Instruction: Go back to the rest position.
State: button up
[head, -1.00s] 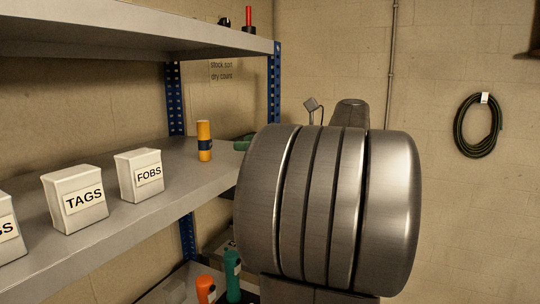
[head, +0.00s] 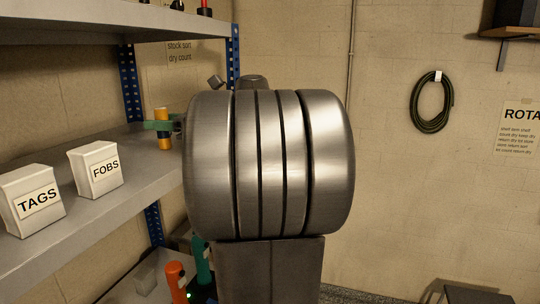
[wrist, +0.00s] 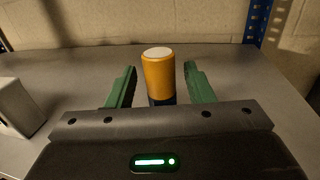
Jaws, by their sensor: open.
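My gripper (wrist: 160,69) is open, with one green finger on each side of an orange cylinder with a dark blue band (wrist: 158,75). The cylinder stands upright on the grey middle shelf, and gaps show between it and both fingers in the wrist view. In the head view the same cylinder (head: 165,143) is partly covered by a green finger (head: 150,125). My large grey arm link fills the middle of the head view and hides part of the shelf's right end.
White boxes labelled TAGS (head: 32,219) and FOBS (head: 97,182) stand on the middle shelf, left of the cylinder. An upper shelf (head: 130,22) lies above. Orange (head: 177,284) and teal (head: 203,262) items stand lower down. Open room lies right, before the wall with a coiled hose (head: 432,122).

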jog(key=shift+a+r, duration=0.1)
jog(key=shift+r, duration=0.25)
